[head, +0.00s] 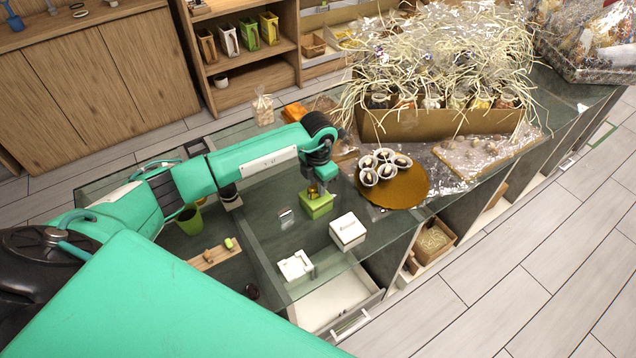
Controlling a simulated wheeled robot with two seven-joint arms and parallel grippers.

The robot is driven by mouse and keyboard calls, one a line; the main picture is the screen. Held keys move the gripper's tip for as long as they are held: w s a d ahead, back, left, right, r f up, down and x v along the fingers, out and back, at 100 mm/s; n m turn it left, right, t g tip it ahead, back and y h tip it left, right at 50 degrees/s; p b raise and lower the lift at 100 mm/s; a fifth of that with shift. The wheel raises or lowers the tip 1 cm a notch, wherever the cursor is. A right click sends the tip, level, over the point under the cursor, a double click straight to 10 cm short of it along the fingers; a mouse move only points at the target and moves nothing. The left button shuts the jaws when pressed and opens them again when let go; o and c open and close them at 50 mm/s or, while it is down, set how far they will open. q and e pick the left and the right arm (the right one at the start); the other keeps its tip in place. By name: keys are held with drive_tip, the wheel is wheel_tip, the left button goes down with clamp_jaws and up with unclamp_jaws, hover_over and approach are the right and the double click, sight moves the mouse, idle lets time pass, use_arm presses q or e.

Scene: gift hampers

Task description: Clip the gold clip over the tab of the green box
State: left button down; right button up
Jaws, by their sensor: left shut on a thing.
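The small green box (316,208) stands on the dark glass counter, near the middle of the view. My left gripper (316,184) points down right above it, shut on the gold clip (313,191). The clip is a small gold spot at the top of the box, partly hidden by the fingers. The tab of the box is hidden or too small to make out, so I cannot tell whether the clip is over it. My right gripper is not in view.
A white box (347,231) stands just right of the green box. A round gold board (394,184) with small white cups lies farther right. A wooden rack (215,254) and a green cup (190,220) are at left. A large straw-filled hamper (440,124) stands behind.

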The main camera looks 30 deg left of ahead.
use_arm(q)
drive_tip(key=shift+f, duration=0.3)
drive_tip(key=c, duration=1.2)
unclamp_jaws()
drive_tip(key=shift+o, duration=0.2)
drive_tip(key=shift+r, duration=0.2)
wheel_tip(320, 180, up, 14)
drive_tip(key=b, duration=0.4)
drive_tip(key=shift+f, duration=0.2)
